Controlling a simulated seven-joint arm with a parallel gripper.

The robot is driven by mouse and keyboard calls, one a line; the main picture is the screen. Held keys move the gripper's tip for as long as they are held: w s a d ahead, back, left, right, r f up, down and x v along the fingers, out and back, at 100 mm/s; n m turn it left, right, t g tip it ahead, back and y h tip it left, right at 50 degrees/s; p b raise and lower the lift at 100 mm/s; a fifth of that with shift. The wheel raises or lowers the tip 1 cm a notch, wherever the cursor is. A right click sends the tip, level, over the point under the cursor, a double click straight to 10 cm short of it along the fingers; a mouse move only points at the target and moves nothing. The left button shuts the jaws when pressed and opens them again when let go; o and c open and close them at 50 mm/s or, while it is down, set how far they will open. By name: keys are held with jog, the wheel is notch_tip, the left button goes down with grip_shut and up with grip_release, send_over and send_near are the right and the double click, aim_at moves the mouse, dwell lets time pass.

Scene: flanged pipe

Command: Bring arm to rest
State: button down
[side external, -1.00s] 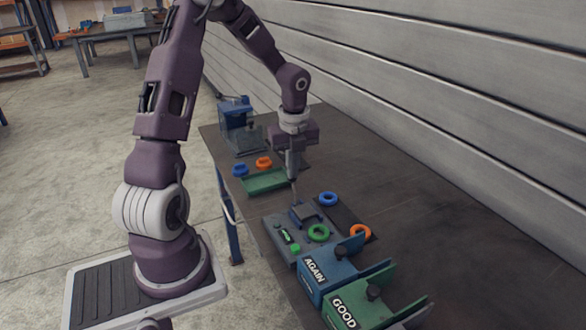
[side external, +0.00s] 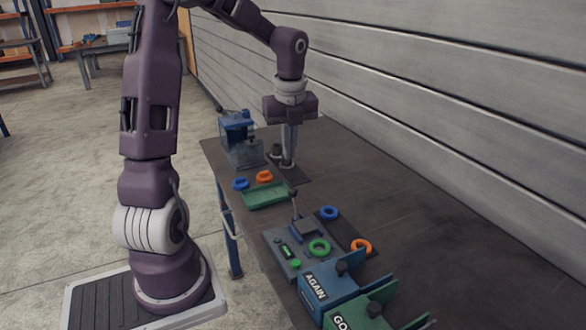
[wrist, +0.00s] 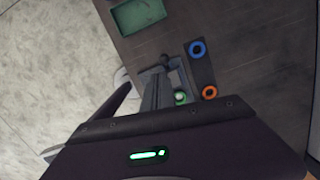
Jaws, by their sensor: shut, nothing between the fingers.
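My gripper (side external: 289,162) points down at the far part of the dark bench, with its fingers shut and nothing seen between them. Its tips are over a dark mat (side external: 298,176), close to small grey round parts (side external: 275,152); I cannot tell whether they touch. In the wrist view my purple gripper housing with a green light fills the bottom, and the fingertips are hard to make out.
A blue-and-grey fixture (side external: 238,140) stands left of my gripper. Nearer are a green tray (side external: 266,196), a lever station (side external: 285,248), blue and orange rings, and bins marked AGAIN (side external: 325,285) and GOOD (side external: 365,308). The bench's right side is clear.

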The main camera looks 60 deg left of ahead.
jog(key=shift+a+r, duration=0.2)
jog(key=shift+r, duration=0.45)
jog(key=s+d+r+n+t+y, duration=0.1)
jog(key=s+d+r+n, duration=0.25)
jog(key=d, duration=0.35)
jog(key=s+d+r+n+t, duration=0.1)
jog(key=s+d+r+n, duration=0.1)
jog(key=d+n, duration=0.35)
jog(key=s+d+n+t+h, duration=0.2)
jog(key=s+d+n+t, duration=0.1)
jog(key=s+d+n, duration=0.7)
jog(key=shift+s+d+n+h, duration=0.3)
jog(key=shift+s+n, duration=0.1)
jog(key=shift+s, duration=0.05)
